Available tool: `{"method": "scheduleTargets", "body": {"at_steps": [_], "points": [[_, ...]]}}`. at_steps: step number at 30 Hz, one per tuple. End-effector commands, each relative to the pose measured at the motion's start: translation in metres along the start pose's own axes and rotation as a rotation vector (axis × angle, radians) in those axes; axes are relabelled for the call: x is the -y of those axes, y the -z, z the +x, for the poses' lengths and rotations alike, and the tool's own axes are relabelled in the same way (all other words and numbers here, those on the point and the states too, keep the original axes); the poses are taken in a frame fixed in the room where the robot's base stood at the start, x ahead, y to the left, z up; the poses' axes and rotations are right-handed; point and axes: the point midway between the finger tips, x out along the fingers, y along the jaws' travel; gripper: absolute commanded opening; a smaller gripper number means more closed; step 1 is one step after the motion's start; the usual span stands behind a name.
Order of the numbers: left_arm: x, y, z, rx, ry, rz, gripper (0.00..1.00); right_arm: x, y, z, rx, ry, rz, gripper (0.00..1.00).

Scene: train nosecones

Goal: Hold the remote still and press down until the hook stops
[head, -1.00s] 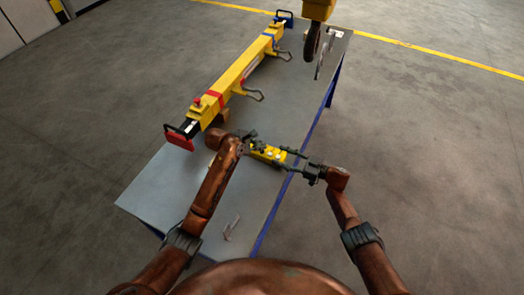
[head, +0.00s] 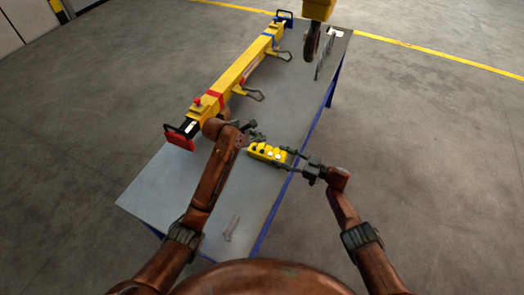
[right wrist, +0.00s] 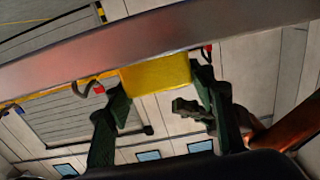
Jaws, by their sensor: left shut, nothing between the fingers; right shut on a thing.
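The yellow remote (head: 266,152) with dark and white buttons is over the right edge of the grey table. My right gripper (head: 288,158) is shut on its right end. In the right wrist view the remote's yellow end (right wrist: 157,78) sits between the green fingers (right wrist: 158,95). My left gripper (head: 254,134) is shut and empty, just beyond the remote and apart from its buttons. It also shows in the right wrist view (right wrist: 192,108). The dark hook (head: 311,42) hangs below a yellow hoist block (head: 319,9) near the table's far right end.
A long yellow lifting beam (head: 236,76) with red and blue bands and hanging loops lies along the table (head: 165,190). A small thin object (head: 231,227) lies near the table's front. The floor to the right is clear.

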Motion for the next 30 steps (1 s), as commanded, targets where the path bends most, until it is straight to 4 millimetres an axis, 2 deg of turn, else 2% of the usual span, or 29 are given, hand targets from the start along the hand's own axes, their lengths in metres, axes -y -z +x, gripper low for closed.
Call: {"method": "scheduleTargets", "body": {"at_steps": [10,11,19,30], "points": [[0.0003,0.0001,0.0002,0.000,0.000,0.000,0.00,-0.0001,0.0001,0.0000,0.000,0.000,0.000,0.12],[0.0003,0.0001,0.0002,0.000,0.000,0.000,0.00,-0.0001,0.0001,0.0000,0.000,0.000,0.000,0.51],[0.0003,0.0002,0.0002,0.000,0.000,0.000,0.00,-0.0001,0.0000,0.0000,0.000,0.000,0.000,0.69],[0.0003,0.0002,0.0002,0.000,0.000,0.000,0.00,-0.0004,-0.0004,-0.0052,0.000,-0.001,0.000,0.70]]}}
